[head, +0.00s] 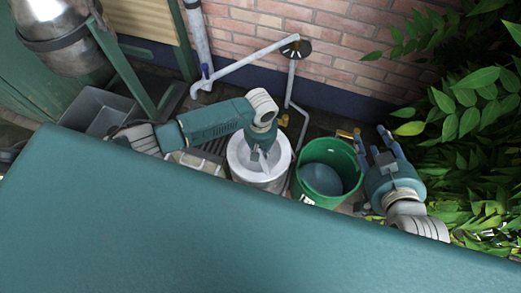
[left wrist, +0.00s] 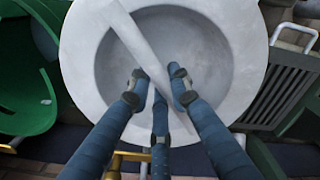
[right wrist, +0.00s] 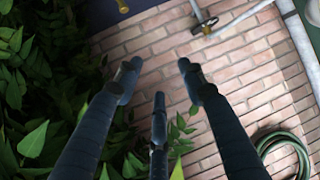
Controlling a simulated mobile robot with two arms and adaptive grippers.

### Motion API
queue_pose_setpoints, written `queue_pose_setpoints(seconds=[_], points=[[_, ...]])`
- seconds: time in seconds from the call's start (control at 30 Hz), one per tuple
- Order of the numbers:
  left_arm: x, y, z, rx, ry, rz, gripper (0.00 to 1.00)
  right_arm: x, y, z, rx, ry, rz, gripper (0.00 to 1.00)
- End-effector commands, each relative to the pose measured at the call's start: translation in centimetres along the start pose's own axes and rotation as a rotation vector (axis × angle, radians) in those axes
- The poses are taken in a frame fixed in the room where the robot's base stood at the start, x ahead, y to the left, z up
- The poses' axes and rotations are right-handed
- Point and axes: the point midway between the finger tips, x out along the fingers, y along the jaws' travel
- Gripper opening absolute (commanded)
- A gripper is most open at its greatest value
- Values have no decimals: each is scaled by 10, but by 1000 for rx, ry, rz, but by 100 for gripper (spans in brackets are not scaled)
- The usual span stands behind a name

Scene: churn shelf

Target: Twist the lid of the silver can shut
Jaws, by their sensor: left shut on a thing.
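The silver can (head: 268,185) stands on the ground near the wall, mostly hidden under its pale round lid (head: 238,167). The lid also fills much of the left wrist view (left wrist: 78,65), with a dished middle and a straight bar (left wrist: 134,40) across it. My left gripper (head: 257,158) reaches down over the lid; its fingers (left wrist: 160,88) are shut on the bar from both sides. Whether the lid sits fully tight cannot be told. My right gripper (head: 372,140) is off to the right, open and empty, fingers spread (right wrist: 157,75) and pointing towards the brick wall.
A green bucket (head: 345,180) stands right of the can, between it and my right gripper. A grey crate (head: 90,110) is at the left. Pipes (head: 240,62) run along the brick wall (head: 340,45). Leafy plants (head: 470,120) crowd the right side. A green hose (right wrist: 285,140) hangs by the wall.

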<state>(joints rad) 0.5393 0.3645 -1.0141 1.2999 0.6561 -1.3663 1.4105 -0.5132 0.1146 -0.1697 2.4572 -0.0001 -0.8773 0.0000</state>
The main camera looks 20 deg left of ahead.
Motion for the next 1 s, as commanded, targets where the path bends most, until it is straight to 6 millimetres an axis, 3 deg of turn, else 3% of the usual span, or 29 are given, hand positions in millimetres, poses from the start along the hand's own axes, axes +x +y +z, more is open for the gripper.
queue_pose_setpoints(seconds=[1.0], points=[[-2,1,-1,-32,1,3,0,-7,3,29,2,-123,6,40]])
